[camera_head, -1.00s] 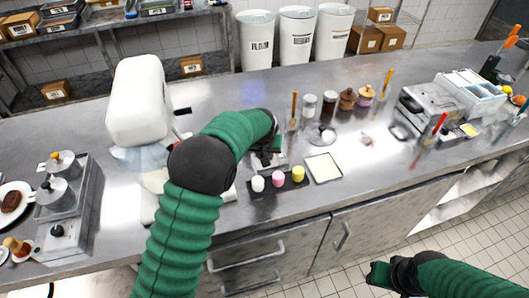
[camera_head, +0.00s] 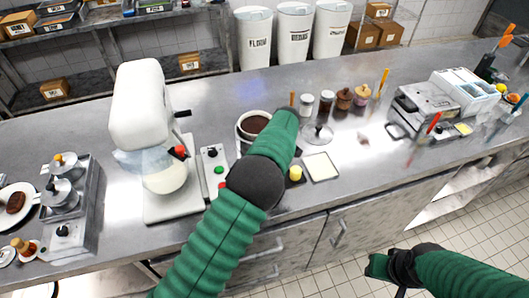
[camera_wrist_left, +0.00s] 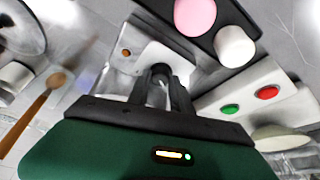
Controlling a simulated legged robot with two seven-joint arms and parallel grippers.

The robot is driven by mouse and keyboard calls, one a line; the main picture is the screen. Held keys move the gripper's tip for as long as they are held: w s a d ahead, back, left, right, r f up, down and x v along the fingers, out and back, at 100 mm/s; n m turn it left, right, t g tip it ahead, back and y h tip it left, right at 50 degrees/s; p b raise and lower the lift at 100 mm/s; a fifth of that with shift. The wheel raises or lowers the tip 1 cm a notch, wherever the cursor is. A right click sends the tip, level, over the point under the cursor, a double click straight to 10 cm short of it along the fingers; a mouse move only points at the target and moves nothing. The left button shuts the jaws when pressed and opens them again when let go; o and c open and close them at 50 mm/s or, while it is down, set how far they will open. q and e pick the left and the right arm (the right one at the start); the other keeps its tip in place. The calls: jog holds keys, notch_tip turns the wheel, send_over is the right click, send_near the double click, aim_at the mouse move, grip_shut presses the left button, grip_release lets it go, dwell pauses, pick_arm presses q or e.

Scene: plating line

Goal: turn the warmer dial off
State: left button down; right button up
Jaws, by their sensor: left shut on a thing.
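A white pot (camera_head: 241,130) with dark brown contents stands mid-counter in the head view, partly behind my left forearm. In the left wrist view the pale metal warmer (camera_wrist_left: 149,58) shows a small orange-brown spot. My left gripper (camera_wrist_left: 160,84) is at the warmer's face, its dark fingers shut on the black dial (camera_wrist_left: 160,69). Which way the dial points cannot be seen. In the head view my forearm hides the left gripper and dial. My right gripper (camera_head: 377,267) is off the counter's front at lower right; its jaw opening is unclear.
Pink (camera_wrist_left: 196,14) and white (camera_wrist_left: 234,46) cups on a black tray are close to the left gripper. A panel with green (camera_wrist_left: 230,108) and red buttons is also close. The mixer (camera_head: 140,105) stands to the left, a pale square tray (camera_head: 321,167) to the right.

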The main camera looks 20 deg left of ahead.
pick_arm(q)
jog(key=shift+d+f, duration=0.1)
jog(key=shift+f, duration=0.05)
dwell(0.4)
jog(key=c, duration=1.2)
grip_release()
jog(key=shift+o, duration=0.2)
jog(key=b+v, duration=0.1)
jog(key=v, duration=1.5)
jog(key=shift+w+d+r, duration=0.15)
jog(key=shift+d+r, duration=0.05)
jog(key=shift+r, duration=0.2)
